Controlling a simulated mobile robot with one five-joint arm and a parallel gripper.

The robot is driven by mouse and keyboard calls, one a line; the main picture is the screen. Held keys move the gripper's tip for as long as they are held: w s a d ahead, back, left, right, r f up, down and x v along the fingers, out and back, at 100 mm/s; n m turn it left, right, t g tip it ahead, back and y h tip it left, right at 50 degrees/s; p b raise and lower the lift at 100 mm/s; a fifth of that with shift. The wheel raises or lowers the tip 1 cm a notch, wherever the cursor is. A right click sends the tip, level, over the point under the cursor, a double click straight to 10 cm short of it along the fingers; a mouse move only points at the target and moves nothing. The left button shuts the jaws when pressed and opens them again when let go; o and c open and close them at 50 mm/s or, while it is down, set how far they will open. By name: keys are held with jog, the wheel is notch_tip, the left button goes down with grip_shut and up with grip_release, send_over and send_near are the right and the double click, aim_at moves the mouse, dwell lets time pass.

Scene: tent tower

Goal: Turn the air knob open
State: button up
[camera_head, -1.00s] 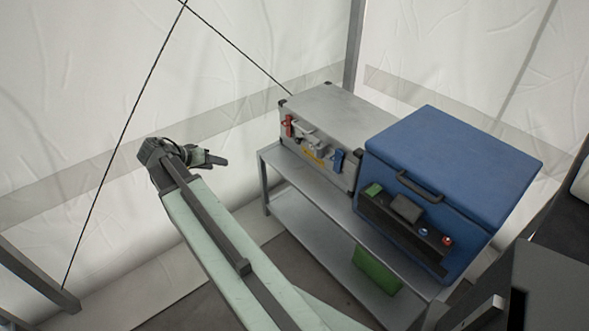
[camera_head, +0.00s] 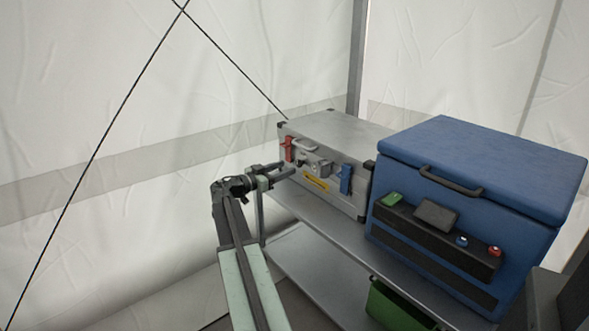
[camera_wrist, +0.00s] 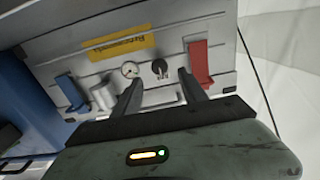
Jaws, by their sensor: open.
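A silver metal case (camera_head: 335,135) stands on the rack. In the wrist view, its front (camera_wrist: 75,58) appears upside down, with a small dark knob (camera_wrist: 159,68) beside a round white-faced gauge (camera_wrist: 130,69). I take the dark knob to be the air knob; its open or closed setting is unclear. My gripper (camera_head: 283,171) is open in front of the case. In the wrist view, the fingers of my gripper (camera_wrist: 160,77) are spread, with the dark knob between and just beyond their tips. I see no clear contact. In the head view, the gripper partly blocks this area.
The case front also has a red latch (camera_head: 288,149), a blue latch (camera_head: 345,179), a carry handle (camera_head: 303,146) and a yellow label (camera_head: 316,184). A blue cooler box (camera_head: 475,165) stands close on the right. A green bin (camera_head: 395,305) is below. Tent wall lies left.

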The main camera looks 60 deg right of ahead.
aim_at(297, 163)
jog(key=x, duration=0.5)
grip_shut()
